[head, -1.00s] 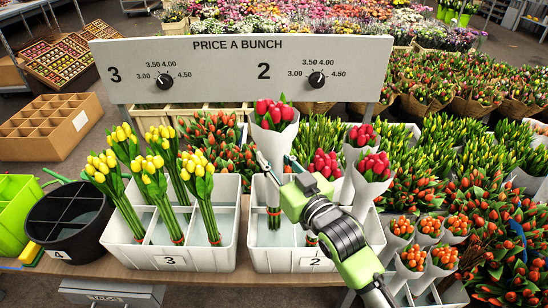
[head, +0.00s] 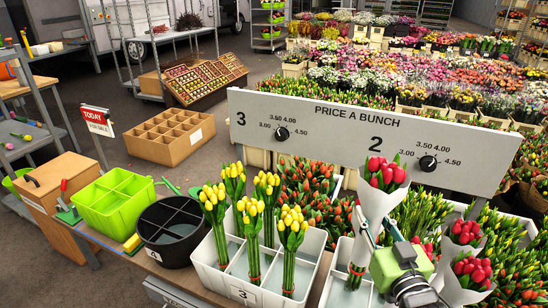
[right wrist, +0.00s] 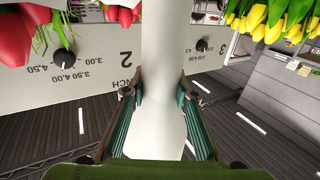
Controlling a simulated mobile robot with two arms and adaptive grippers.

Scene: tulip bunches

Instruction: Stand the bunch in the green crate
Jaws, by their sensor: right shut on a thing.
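The bunch (head: 378,205) is red tulips in a white paper wrap, held roughly upright above the white crate marked 2. My right gripper (right wrist: 158,95) is shut on its wrap; in the right wrist view the white wrap (right wrist: 165,60) runs between the two fingers. The green crate (head: 112,226) stands at the left end of the bench, divided into compartments that look empty. It is well to the left of the bunch. My left gripper is not in view.
Between bunch and green crate stand a black round bucket (head: 165,258) marked 4 and a white crate (head: 228,283) marked 3 with tall yellow tulips. The price board (head: 345,135) rises behind.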

